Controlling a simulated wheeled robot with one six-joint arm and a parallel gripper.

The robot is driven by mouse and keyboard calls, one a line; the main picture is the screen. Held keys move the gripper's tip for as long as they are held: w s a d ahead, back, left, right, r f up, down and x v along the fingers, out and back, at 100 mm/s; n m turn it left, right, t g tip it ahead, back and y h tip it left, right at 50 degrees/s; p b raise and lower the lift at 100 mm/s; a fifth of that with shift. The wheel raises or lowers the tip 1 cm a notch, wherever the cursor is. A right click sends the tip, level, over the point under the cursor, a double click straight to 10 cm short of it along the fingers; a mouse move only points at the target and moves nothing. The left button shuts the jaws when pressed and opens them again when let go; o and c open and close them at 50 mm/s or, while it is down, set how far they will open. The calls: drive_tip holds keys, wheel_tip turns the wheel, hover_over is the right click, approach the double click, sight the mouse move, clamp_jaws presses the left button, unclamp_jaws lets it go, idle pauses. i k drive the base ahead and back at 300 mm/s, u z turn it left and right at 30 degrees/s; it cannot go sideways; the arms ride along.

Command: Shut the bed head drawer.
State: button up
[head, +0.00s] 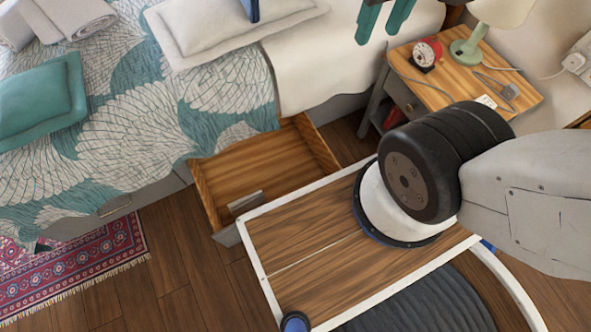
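The bed head drawer (212,205) is a wooden-bottomed drawer under the bed, and it is pulled well out. Its inside looks bare except for a small pale piece near its front end. The front end sits close beside the edge of my own base. My gripper (382,22) shows at the top edge as two teal fingers pointing down, apart from each other with nothing between them. It is far up and right of the drawer in the picture and does not touch it. The rest of the gripper is out of frame.
The bed (115,120) has a leaf-patterned cover, a teal cushion (40,103) and a white pillow (225,25). A bedside table (440,70) holds a green lamp (468,48) and a red clock (426,53). A red rug (75,265) lies at the lower left, with bare floor beside it.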

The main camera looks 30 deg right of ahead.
sight(279, 164)
drive_tip(key=z, duration=0.45)
drive_tip(key=k, duration=1.05)
drive_tip(key=u, duration=0.45)
drive_tip(key=k, duration=0.6)
drive_tip(key=u, duration=1.75)
drive_tip(key=i, duration=0.9)
drive_tip(key=z, duration=1.75)
